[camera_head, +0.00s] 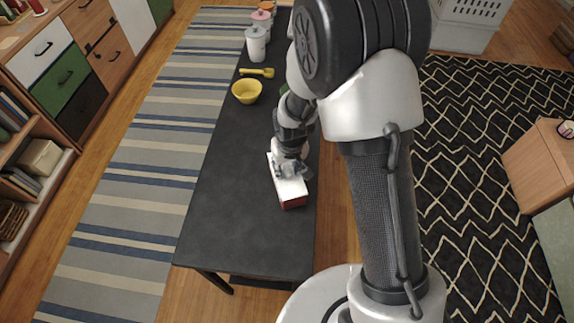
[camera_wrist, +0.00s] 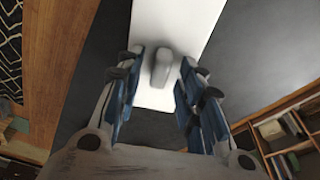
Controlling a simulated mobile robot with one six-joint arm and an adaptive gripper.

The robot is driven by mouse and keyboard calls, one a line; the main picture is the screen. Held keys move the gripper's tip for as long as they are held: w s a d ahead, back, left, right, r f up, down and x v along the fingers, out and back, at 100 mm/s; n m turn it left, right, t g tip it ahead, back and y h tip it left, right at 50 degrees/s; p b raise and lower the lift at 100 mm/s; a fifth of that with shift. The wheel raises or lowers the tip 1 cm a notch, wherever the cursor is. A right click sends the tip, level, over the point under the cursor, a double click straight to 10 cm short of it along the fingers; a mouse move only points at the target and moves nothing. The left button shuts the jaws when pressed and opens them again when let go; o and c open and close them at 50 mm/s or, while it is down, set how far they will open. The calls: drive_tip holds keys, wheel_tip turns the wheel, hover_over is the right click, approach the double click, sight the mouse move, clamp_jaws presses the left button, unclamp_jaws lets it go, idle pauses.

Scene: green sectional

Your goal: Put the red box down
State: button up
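The red box (camera_head: 294,202) has a white top and a red side, and it is at the right edge of the dark table (camera_head: 235,225). It looks to be on the tabletop, though its underside is hidden. My gripper (camera_head: 287,170) is directly over it and covers part of its top. In the wrist view the box's white top (camera_wrist: 178,22) runs away between the fingers. A pale raised knob (camera_wrist: 161,66) on it lies between the fingertips. My gripper (camera_wrist: 161,62) is open around the knob, with narrow gaps on both sides.
A yellow bowl (camera_head: 246,91), a yellow scoop (camera_head: 257,72) and a white lidded canister (camera_head: 256,44) stand farther back on the table. The table's near left part is clear. A white basket (camera_head: 468,22) and a wooden cabinet (camera_head: 541,162) are at the right.

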drive_tip(key=s+d+p+v, duration=0.15)
drive_tip(key=p+v, duration=0.25)
drive_tip(key=v, duration=1.7)
drive_tip(key=s+d+r+m+t, duration=0.1)
drive_tip(key=s+d+r, duration=0.2)
drive_tip(key=s+r, duration=0.3)
drive_tip(key=s+d+r+m+t, duration=0.1)
drive_tip(key=s+d+r, duration=0.3)
drive_tip(key=s, duration=0.8)
wheel_tip(320, 180, up, 3)
drive_tip(key=shift+d+f, duration=0.1)
drive_tip(key=shift+d, duration=0.2)
